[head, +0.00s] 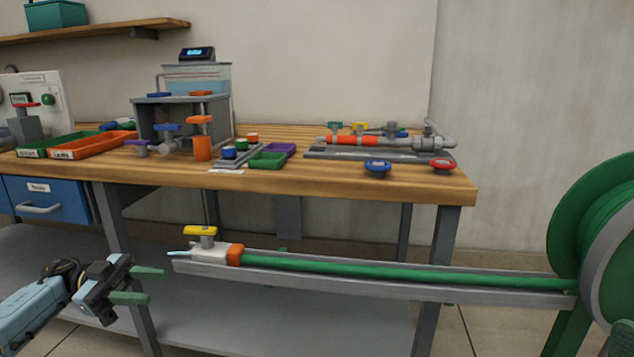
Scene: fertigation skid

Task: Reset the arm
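My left gripper (146,285) is at the lower left of the head view, in front of the workbench. Its two green fingers are spread apart with nothing between them, so it is open. It is left of the tip of a white nozzle (210,253) with a yellow handle and an orange collar, apart from it. The nozzle lies at the left end of a grey rail that carries a green hose (400,273). My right gripper does not show clearly; only a dark green bit sits at the lower right corner.
A wooden workbench (330,178) holds an orange tray (92,146), a water tank on a grey stand, a pipe assembly (380,142) and blue and red knobs. A large green hose reel (590,215) stands at the right. The grey rail (480,292) spans the front of the bench.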

